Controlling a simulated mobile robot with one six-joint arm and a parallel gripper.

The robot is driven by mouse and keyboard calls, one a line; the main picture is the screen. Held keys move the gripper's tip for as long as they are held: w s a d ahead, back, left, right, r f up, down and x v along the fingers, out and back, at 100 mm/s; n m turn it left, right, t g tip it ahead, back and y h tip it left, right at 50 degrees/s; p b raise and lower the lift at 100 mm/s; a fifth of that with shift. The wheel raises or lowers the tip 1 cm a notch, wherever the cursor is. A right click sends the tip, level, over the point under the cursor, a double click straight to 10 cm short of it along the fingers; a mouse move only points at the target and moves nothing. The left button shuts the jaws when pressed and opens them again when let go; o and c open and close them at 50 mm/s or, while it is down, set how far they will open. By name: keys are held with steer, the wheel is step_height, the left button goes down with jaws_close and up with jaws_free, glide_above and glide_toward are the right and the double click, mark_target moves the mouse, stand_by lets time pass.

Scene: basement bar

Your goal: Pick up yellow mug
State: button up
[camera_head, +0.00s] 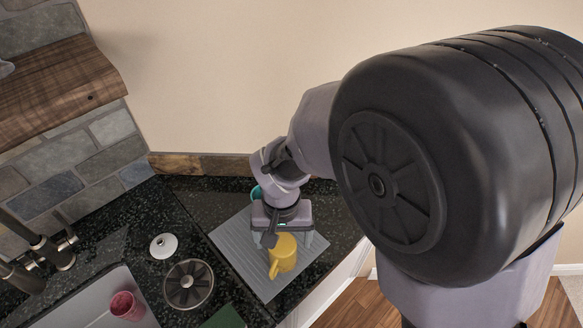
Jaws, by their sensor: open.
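The yellow mug (285,254) stands on a grey ribbed mat (233,247) on the dark counter. Its handle points toward the lower left of the picture. My gripper (283,238) is over the mat, right at the mug's far side in the picture. Its jaws are open, with one finger showing to the left and one to the right of the mug's upper part. The gap between fingers and mug is too small to judge, and the mug's far edge is partly hidden by the gripper.
A white lid-like object (163,246) and a round metal-rimmed lid (188,284) lie left of the mat. A sink (84,311) holds a red cup (125,305). A faucet (50,252) stands at left. A wall closes the back.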

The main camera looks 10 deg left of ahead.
steer(key=f, duration=0.2)
steer(key=f+b, duration=0.1)
steer(key=f, duration=0.1)
steer(key=s+f+b, duration=0.1)
steer(key=f, duration=0.1)
steer(key=shift+a+f, duration=0.1)
steer(key=shift+f, duration=0.05)
steer(key=shift+w, duration=0.1)
steer(key=c, duration=1.6)
